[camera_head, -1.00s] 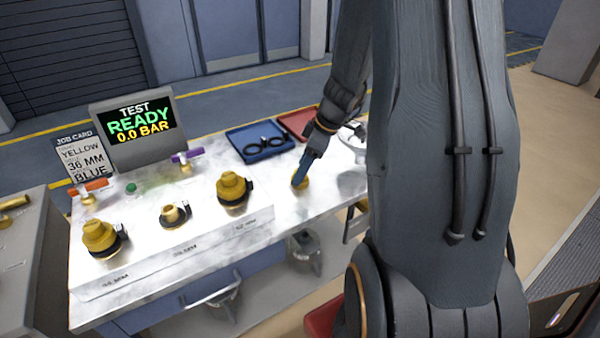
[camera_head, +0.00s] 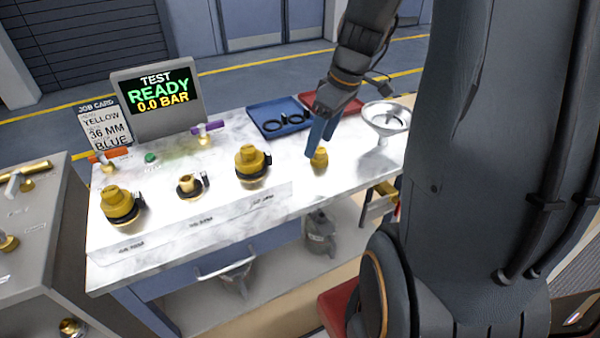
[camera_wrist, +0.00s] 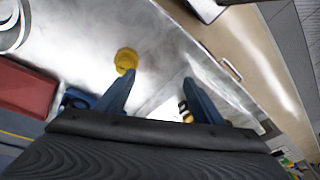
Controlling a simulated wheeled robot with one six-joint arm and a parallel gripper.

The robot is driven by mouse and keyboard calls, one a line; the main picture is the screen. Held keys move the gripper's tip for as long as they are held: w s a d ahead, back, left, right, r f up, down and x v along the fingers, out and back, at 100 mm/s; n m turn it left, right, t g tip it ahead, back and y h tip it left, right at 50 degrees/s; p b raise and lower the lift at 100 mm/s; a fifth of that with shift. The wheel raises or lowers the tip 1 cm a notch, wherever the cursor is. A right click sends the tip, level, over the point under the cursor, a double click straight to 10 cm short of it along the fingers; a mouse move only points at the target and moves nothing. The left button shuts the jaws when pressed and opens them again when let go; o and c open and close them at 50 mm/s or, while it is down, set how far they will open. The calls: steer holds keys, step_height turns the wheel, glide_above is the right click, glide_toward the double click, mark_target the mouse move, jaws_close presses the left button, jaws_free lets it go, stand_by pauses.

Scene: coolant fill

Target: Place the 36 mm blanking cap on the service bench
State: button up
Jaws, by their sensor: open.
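A small yellow cap (camera_head: 319,158) stands on the pale marbled top of the service bench (camera_head: 228,222), right of the fittings. My gripper (camera_head: 319,147) is open, its blue fingers close above and beside the cap. In the wrist view the cap (camera_wrist: 126,60) lies beyond the left fingertip, outside the gap between the fingers (camera_wrist: 158,80). The middle fitting (camera_head: 190,186) is an open brass neck; the left fitting (camera_head: 119,204) and right fitting (camera_head: 251,162) carry yellow caps.
A blue tray (camera_head: 262,112) with black rings and a red tray (camera_head: 345,107) stand at the back. A metal funnel (camera_head: 387,120) stands right of the cap. The display (camera_head: 155,122) reads TEST READY 0.0 BAR; a job card (camera_head: 104,128) stands beside it.

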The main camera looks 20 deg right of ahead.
steer(key=s+a+f+m+h, duration=0.2)
steer(key=s+a+m, duration=0.4)
steer(key=s+a, duration=0.3)
steer(key=shift+a+f+g, duration=0.35)
steer(key=shift+a+g, duration=0.05)
steer(key=shift+a, duration=0.9)
